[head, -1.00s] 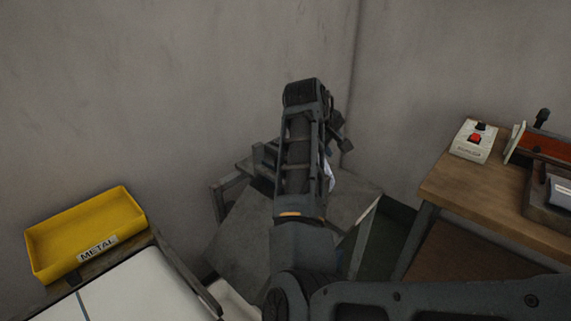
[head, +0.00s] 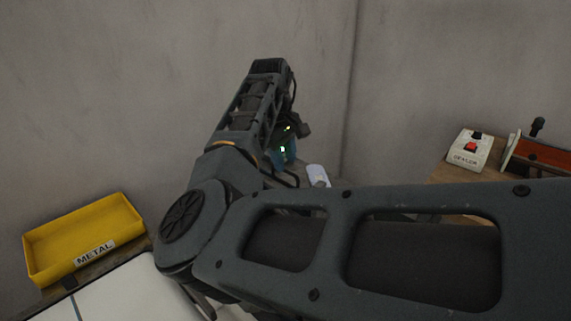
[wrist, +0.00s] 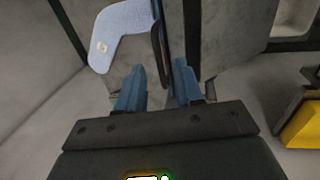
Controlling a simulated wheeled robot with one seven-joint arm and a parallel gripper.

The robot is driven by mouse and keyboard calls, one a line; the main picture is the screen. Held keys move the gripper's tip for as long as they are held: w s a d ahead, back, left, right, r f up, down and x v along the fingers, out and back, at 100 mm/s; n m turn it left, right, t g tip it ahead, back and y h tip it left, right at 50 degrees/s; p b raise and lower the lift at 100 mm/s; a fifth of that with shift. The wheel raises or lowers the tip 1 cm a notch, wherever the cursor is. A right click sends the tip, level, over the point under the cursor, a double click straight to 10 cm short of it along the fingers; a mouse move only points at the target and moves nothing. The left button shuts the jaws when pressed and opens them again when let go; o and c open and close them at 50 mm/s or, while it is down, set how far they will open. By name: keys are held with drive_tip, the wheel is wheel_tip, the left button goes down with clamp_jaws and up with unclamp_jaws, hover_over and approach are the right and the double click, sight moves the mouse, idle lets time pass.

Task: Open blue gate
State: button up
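In the wrist view, my gripper (wrist: 159,67) has two blue fingers held apart, with a visible gap between them. A thin dark-blue upright strip (wrist: 166,25), perhaps the edge of the blue gate, lies ahead of the gap, with a black loop (wrist: 156,45) beside it. I cannot tell whether the fingers touch either. A pale blue sock-shaped piece (wrist: 121,30) with a small emblem lies just left of them. In the head view, my gripper (head: 284,151) is partly hidden by my arm, and a pale piece (head: 317,175) shows to its right. The gate cannot be made out there.
A yellow bin marked METAL (head: 85,235) stands at left beside a white surface (head: 125,295). Grey walls meet in a corner close behind my gripper. My arm hides much of the middle.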

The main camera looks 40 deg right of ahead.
drive_tip(key=shift+d+f, duration=0.15)
drive_tip(key=shift+f, duration=0.5)
drive_tip(key=shift+d+f, duration=0.15)
drive_tip(key=shift+f, duration=0.45)
drive_tip(key=shift+c, duration=0.5)
clamp_jaws()
